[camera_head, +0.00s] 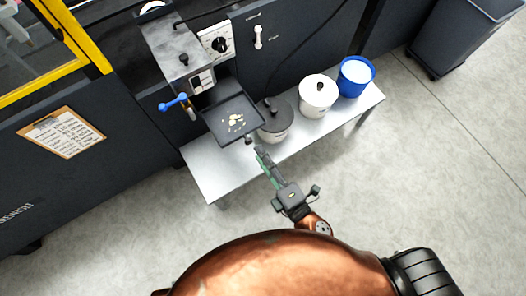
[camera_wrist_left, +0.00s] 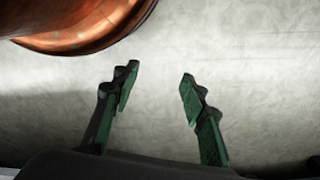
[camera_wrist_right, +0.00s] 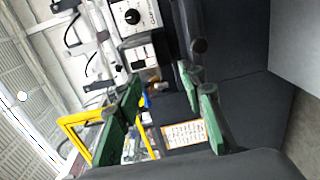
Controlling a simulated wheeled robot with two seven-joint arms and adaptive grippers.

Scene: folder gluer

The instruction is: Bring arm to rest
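My right gripper (camera_head: 262,156) reaches up from the bottom of the head view, its tips over the front part of the metal bench (camera_head: 212,178), just below the dark-lidded pot (camera_head: 275,133). In the right wrist view its green-padded fingers (camera_wrist_right: 164,88) are apart with nothing held between them. My left gripper is outside the head view. In the left wrist view its fingers (camera_wrist_left: 157,80) are apart and empty above bare grey floor, with a copper-coloured part of my own body close by at upper left.
A dark tray (camera_head: 214,121) with small pale pieces juts from the machine over the bench. A white lidded pot (camera_head: 308,101) and a blue bucket (camera_head: 371,77) stand to the right. A clipboard (camera_head: 62,132) is at left. Floor (camera_head: 430,180) at right is clear.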

